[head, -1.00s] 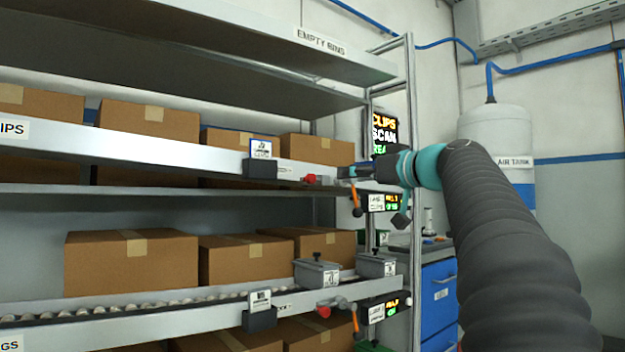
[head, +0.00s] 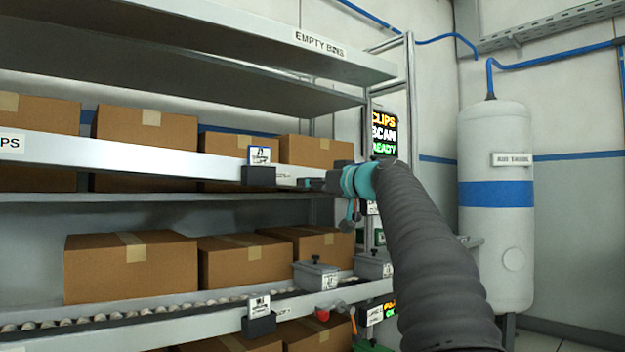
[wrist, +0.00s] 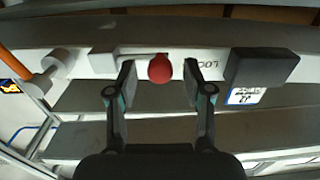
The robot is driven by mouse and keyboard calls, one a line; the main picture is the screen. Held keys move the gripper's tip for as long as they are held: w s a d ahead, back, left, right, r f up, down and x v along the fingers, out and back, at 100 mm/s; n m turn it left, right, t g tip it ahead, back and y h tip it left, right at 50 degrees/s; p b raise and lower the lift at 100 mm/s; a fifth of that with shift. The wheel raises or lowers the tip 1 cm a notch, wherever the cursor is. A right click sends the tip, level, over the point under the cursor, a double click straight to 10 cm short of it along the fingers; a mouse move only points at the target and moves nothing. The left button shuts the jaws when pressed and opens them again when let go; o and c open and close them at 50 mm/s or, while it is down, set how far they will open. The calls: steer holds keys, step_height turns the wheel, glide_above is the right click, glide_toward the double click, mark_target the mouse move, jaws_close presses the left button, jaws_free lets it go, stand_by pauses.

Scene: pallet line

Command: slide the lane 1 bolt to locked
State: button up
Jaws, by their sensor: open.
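The upper shelf's bolt has a round red knob (wrist: 160,69) on the pale shelf edge. In the wrist view the knob sits between the fingers of my gripper (wrist: 158,77), with a visible gap on each side. The fingers are open, and contact is not visible. A slot runs left from the knob, and partly hidden lettering starting "LOC" stands to its right. In the head view my gripper (head: 312,184) is at the upper shelf's front edge and hides this knob. I cannot read a lane number.
A dark card holder (wrist: 262,68) stands close to the bolt; it also shows in the head view (head: 258,176). A second red knob (head: 322,315) is on the lower shelf. Boxes (head: 145,128) line the shelves. An air tank (head: 495,225) stands at right.

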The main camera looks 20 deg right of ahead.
steer(key=shift+w+a, duration=0.15)
steer(key=shift+w, duration=0.15)
jaws_close()
